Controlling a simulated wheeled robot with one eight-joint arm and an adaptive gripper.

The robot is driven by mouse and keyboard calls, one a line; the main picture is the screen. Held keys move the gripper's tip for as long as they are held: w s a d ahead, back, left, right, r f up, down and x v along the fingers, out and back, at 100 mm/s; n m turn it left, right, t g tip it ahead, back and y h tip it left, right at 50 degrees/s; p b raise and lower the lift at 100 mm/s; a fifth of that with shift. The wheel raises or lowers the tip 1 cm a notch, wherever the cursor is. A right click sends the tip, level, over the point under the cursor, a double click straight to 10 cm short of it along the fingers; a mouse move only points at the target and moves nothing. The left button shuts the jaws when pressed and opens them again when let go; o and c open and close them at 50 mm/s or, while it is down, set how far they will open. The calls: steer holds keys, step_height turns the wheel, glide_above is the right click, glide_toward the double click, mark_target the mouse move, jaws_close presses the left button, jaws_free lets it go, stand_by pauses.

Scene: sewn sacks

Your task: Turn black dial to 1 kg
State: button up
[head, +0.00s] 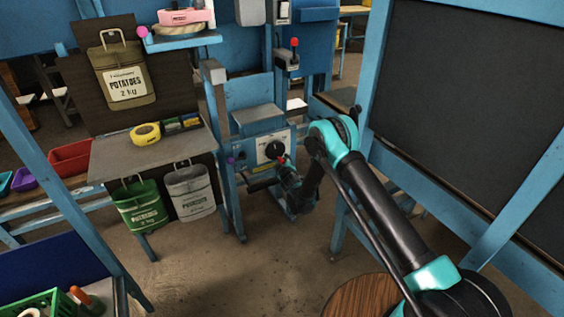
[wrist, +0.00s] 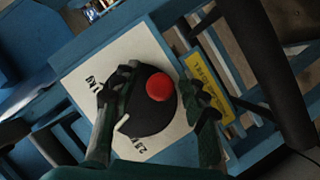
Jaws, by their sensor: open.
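The black dial (wrist: 145,118) sits on a white plate (wrist: 130,55) and has a red cap in its middle. Its white pointer points lower left in the wrist view, between the "1 kg" mark (wrist: 92,83) and a lower mark (wrist: 128,146) that seems to read 2 kg, nearer the lower one. My gripper (wrist: 162,98) is open, with one finger on each side of the dial. I cannot tell whether the fingers touch it. In the head view the dial (head: 271,148) is on the blue machine's front, with my gripper (head: 284,168) just in front, partly covering it.
A yellow label (wrist: 208,83) is beside the plate. A purple knob (head: 231,160) is left of the dial. Green (head: 138,207) and grey (head: 190,192) potato sacks hang from a shelf at left. A blue-framed blackboard (head: 470,90) stands close to my arm's right.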

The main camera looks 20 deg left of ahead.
jaws_close()
stand_by(0.3)
steer(key=m, duration=0.1)
steer(key=s+m+g, duration=0.1)
steer(key=shift+a+m+g+y, duration=0.3)
steer(key=shift+a+y, duration=0.1)
steer(key=shift+s+a+r+m+g+y, duration=0.3)
steer(key=shift+m+g+y, duration=0.3)
steer(key=shift+m, duration=0.45)
steer(key=shift+s+a+r+m+g+y, duration=0.2)
steer(key=shift+s+a+m+g+y, duration=0.15)
steer(key=shift+m+g, duration=0.55)
steer(key=shift+s+a+r+m+g+y, duration=0.25)
steer(key=shift+s+m+g+y, duration=0.25)
steer(key=shift+m, duration=0.75)
steer(key=shift+w, duration=0.1)
